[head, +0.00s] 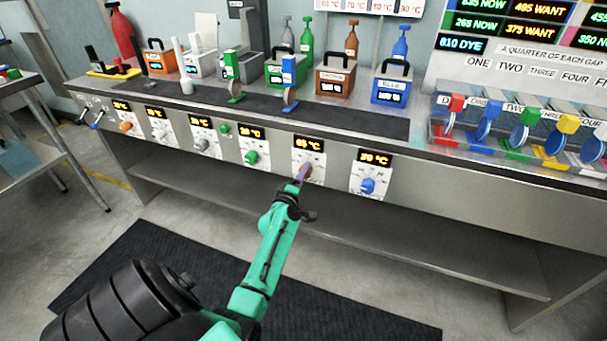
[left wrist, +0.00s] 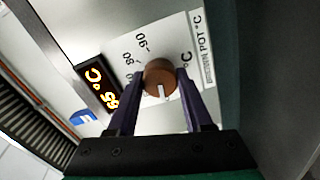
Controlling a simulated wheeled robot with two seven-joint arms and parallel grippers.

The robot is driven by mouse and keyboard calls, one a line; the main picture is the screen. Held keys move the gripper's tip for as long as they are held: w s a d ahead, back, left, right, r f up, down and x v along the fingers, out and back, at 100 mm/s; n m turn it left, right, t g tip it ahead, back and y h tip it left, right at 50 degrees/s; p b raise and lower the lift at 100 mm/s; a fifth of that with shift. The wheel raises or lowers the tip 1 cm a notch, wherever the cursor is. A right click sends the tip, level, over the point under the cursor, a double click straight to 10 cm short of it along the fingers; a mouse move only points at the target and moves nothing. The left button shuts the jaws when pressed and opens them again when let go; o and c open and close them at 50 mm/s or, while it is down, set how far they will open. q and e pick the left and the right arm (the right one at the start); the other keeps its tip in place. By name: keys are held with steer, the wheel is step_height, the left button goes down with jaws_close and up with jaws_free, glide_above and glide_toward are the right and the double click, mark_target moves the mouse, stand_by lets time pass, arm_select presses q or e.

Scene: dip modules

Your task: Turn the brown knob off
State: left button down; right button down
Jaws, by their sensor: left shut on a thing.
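The brown knob (left wrist: 160,78) sits on a white dial plate on the bench front, under a display reading 65 °C. In the head view the brown knob (head: 308,172) is partly covered by my left gripper (head: 302,173). In the left wrist view my left gripper (left wrist: 164,92) has a purple finger on either side of the knob and is shut on it. A white pointer mark on the knob points toward the gripper base. The dial shows numbers such as 80 and 90. My right gripper is not in view.
A blue knob (head: 367,186) is to the right and a green knob (head: 251,157) to the left on the same panel. Dye pots, including a brown pot (head: 335,82), stand on the bench above. A lower shelf (head: 400,238) runs beneath.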

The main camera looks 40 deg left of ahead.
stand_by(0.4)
arm_select(q)
steer(key=shift+c, duration=1.5)
jaws_free()
steer(key=v, duration=1.4)
steer(key=shift+s, duration=0.3)
steer(key=shift+d, duration=0.1)
